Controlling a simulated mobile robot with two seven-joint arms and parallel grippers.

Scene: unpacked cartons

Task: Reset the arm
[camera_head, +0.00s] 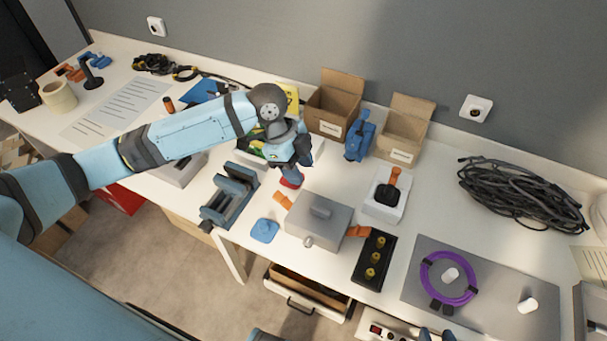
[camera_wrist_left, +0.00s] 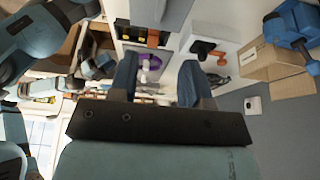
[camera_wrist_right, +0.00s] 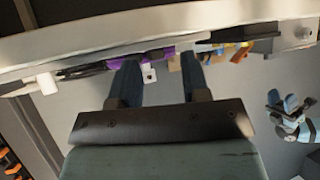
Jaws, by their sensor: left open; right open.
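My left arm reaches in from the left across the table in the head view. Its gripper (camera_head: 296,168) is over the middle of the table, in front of the cardboard boxes, and partly hides what lies under it. In the left wrist view the two fingers of this gripper (camera_wrist_left: 158,72) stand apart with nothing between them. My right gripper (camera_head: 436,335) shows only as blue fingertips at the bottom edge of the head view, by the table's front. In the right wrist view its fingers (camera_wrist_right: 160,72) are apart and empty, below or beside the table edge.
Two open cardboard boxes (camera_head: 322,124) stand by the wall, with a blue tool (camera_head: 359,138) between them. A grey metal box (camera_head: 318,222), a blue vise-like stand (camera_head: 229,195) and a cable coil (camera_head: 520,195) crowd the table. A purple ring (camera_head: 425,275) lies on a grey mat (camera_head: 488,305). An open drawer (camera_head: 308,294) juts out below.

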